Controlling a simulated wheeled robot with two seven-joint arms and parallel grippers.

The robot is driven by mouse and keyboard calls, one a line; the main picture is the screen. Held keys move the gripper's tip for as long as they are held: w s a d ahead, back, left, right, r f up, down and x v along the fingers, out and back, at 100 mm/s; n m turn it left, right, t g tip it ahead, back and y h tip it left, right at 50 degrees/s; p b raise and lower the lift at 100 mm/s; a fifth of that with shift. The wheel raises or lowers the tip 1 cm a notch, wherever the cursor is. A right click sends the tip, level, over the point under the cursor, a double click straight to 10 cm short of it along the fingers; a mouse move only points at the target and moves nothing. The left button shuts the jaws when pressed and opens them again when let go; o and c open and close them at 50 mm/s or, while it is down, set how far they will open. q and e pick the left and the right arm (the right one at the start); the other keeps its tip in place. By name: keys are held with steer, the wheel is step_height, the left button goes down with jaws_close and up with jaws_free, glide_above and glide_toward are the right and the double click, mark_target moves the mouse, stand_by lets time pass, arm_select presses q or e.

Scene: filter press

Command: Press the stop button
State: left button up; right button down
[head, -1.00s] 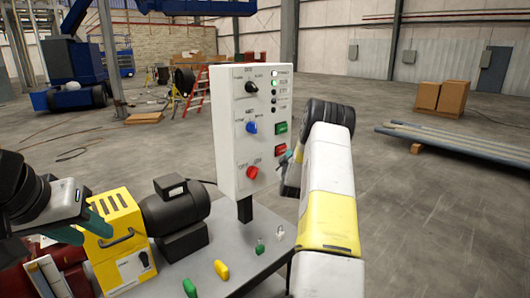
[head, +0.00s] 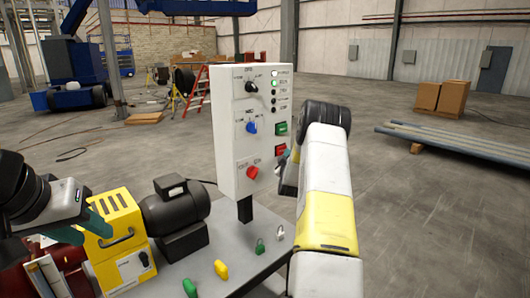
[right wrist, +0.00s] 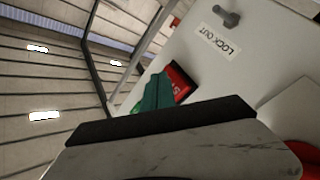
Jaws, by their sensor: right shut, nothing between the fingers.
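The stop button is the red rectangular button (head: 281,149) on the front of the white control box (head: 228,150), just below a green button (head: 281,129). In the right wrist view the red button (right wrist: 180,82) shows part of its white lettering, partly covered by my teal fingertips. My right gripper (head: 281,163) is shut and empty, with its tips at the red button's lower edge. I cannot tell whether they touch it. My left gripper (head: 85,232) is open at the left, near the yellow housing (head: 117,232), away from the box.
The box also carries a black knob (head: 251,87), a blue knob (head: 251,127), a red knob (head: 252,173) and indicator lamps, one lit green (head: 274,83).

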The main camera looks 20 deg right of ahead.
steer(key=shift+w+a, duration=0.25)
steer(key=shift+w, duration=0.3)
stand_by(0.5)
stand_by(0.4)
steer(key=shift+s+d, duration=0.2)
steer(key=shift+s, duration=0.3)
steer(key=shift+s+d, duration=0.15)
steer(key=shift+s, duration=0.3)
steer(key=shift+s, duration=0.1)
steer(key=s, duration=0.1)
steer(key=s+d, duration=0.1)
steer(key=s, duration=0.1)
steer(key=s+d, duration=0.1)
steer(key=shift+s, duration=0.2)
steer(key=shift+a+r, duration=0.1)
